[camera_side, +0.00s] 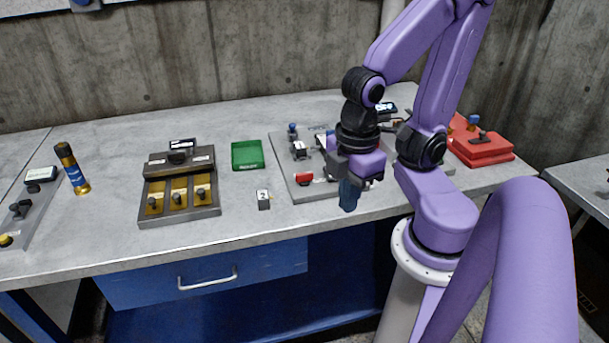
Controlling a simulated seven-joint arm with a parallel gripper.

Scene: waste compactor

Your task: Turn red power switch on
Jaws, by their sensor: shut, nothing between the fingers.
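The red power switch (304,179) sits near the front edge of a grey panel plate (287,177) in the middle of the bench. From this view I cannot tell which position the switch is in. My gripper and wrist hide the right part of the panel.
A small cube marked 2 (263,199) and a green tray (247,154) stand left of the panel. Further left are a box with brass-coloured slots (180,194) and a blue-and-gold cylinder (73,170). A red case (483,150) is at the right. A concrete wall stands behind.

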